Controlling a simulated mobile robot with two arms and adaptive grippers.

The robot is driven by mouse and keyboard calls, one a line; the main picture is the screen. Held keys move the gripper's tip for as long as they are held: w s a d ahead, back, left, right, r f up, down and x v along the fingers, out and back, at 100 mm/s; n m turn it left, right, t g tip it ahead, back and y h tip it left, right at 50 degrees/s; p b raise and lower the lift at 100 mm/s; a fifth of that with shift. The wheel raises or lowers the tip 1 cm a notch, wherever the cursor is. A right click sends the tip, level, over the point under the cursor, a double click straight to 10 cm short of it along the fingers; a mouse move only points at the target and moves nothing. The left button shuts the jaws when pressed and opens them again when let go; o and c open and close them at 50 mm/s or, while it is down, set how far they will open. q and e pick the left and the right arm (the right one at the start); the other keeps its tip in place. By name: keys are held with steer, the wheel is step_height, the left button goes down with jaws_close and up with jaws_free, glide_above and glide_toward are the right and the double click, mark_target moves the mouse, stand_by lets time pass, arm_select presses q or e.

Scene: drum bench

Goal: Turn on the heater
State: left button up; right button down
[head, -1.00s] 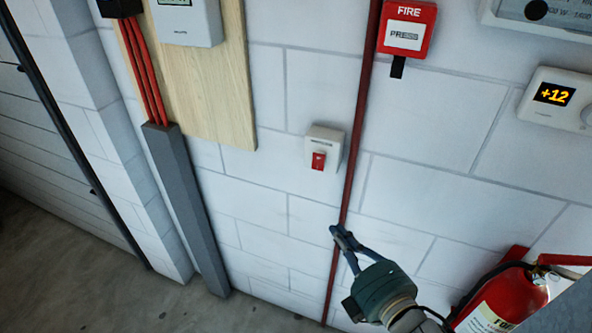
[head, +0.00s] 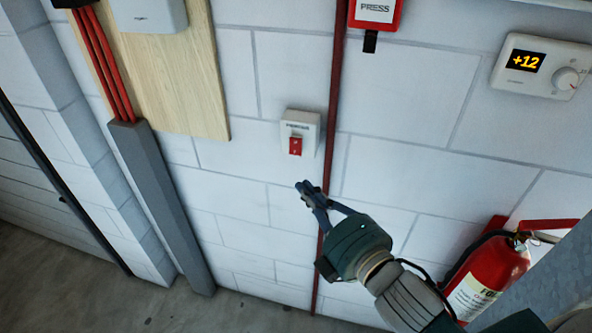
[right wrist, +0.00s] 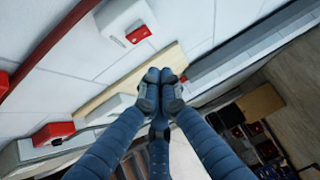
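A white wall switch box (head: 300,124) with a red rocker (head: 295,146) is on the block wall, left of the dark red vertical pipe. The switch box also shows at the upper left of the right wrist view (right wrist: 112,18), with its red rocker (right wrist: 138,34). My right gripper (head: 308,190) is just below the switch in the head view, apart from it. Its fingertips (right wrist: 160,76) are together with nothing between them. A white thermostat (head: 541,66) reading +12, with a round knob (head: 567,78), is at the upper right. My left gripper is out of view.
A red fire call point (head: 374,12) is above the switch, beyond the pipe (head: 337,95). A red extinguisher (head: 490,275) hangs at the lower right, near my right arm. A wooden board (head: 178,75) and a grey cable duct (head: 160,200) are on the left.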

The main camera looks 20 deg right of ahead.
mark_target(295, 147)
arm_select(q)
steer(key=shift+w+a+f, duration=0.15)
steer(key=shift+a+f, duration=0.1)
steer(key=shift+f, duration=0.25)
arm_select(e)
steer(key=d+x, duration=0.1)
steer(key=x, duration=0.8)
steer(key=shift+w+d, duration=0.5)
steer(key=shift+d, duration=0.3)
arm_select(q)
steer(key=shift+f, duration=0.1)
arm_select(e)
steer(key=shift+f, duration=0.2)
arm_select(q)
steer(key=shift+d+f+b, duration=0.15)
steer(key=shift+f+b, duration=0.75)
steer(key=shift+b, duration=0.1)
arm_select(e)
steer(key=shift+w+d+f+n+t, duration=0.1)
steer(key=shift+w+d+n+t, duration=0.15)
steer(key=shift+w+n+t, duration=0.15)
